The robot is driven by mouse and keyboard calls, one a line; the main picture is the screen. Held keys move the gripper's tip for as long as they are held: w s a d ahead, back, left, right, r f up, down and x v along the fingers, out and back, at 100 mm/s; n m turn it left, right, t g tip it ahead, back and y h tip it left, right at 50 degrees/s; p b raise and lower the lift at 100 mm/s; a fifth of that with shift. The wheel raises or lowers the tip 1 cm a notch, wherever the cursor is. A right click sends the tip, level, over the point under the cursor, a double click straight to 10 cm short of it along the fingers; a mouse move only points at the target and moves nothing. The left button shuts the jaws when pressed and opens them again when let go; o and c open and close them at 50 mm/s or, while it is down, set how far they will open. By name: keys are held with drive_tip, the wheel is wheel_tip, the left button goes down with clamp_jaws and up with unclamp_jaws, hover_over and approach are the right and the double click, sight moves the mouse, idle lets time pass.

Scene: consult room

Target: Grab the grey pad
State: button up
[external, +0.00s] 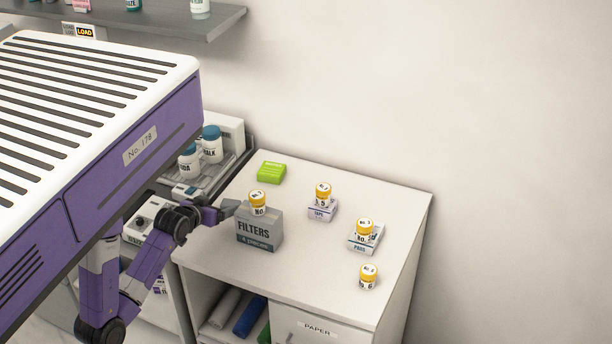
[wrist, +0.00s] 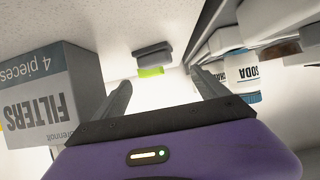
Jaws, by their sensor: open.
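A small dark grey block, which looks like the grey pad (wrist: 152,52), lies on the white cabinet top in the wrist view, beyond my gripper (wrist: 160,77). The wrist picture is upside down. The pad appears roughly between the lines of my two fingers and apart from them. My gripper is open with nothing between the fingers. In the external view my gripper (external: 222,211) is at the left edge of the cabinet top, beside the grey FILTERS box (external: 259,232). I cannot clearly make out the pad in the external view.
A bright green box (external: 271,172) lies behind the pad. The FILTERS box carries a yellow-capped jar (external: 258,202) close beside my gripper. Several similar jars stand to the right, some on small boxes. Teal-capped bottles (external: 211,145) stand on the left-hand unit.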

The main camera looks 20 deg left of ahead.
sight(229, 203)
drive_tip(key=x, duration=0.2)
drive_tip(key=p+x, duration=0.1)
drive_tip(key=x, duration=0.4)
drive_tip(key=shift+d+f, duration=0.25)
drive_tip(key=shift+f, duration=0.15)
drive_tip(key=c, duration=1.4)
